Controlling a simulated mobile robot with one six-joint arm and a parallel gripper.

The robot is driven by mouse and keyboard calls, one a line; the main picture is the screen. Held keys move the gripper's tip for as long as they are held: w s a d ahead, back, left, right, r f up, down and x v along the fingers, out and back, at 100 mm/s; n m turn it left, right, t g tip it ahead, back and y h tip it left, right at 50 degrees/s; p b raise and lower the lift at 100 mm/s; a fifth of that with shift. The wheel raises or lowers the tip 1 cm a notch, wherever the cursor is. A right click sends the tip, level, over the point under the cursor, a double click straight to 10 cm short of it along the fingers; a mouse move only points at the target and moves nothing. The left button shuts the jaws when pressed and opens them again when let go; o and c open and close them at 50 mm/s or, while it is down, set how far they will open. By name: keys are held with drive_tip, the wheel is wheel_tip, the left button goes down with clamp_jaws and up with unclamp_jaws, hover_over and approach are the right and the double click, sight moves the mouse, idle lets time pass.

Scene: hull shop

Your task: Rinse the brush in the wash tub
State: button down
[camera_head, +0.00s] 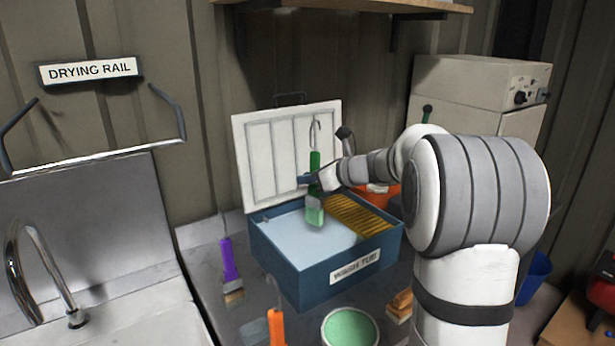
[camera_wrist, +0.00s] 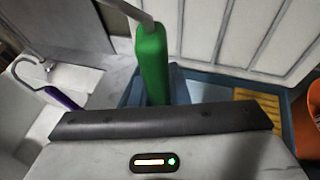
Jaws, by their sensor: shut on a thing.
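My gripper (camera_head: 312,182) is shut on the green-handled brush (camera_head: 315,162), which hangs upright with its hook at the top and its bristles down. The bristle end is green with paint and is over the left, liquid-filled part of the wash tub (camera_head: 275,264); I cannot tell whether the tips touch the liquid. The tub is blue, its white lid stands open behind, and a yellow ribbed grid fills its right part.
An orange-handled brush (camera_head: 276,326) and a pot of green paint (camera_head: 350,329) are in front. The drying rail (camera_head: 95,160) and a sink with a tap (camera_head: 40,270) are at left.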

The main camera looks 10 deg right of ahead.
sight(307, 218)
drive_tip(key=shift+s+f+b, duration=0.1)
drive_tip(key=shift+f+b, duration=4.25)
drive_tip(key=shift+f, duration=1.65)
drive_tip(key=shift+r, duration=0.1)
wheel_tip(307, 218, up, 12)
drive_tip(key=p, duration=1.1)
drive_tip(key=shift+r, duration=0.25)
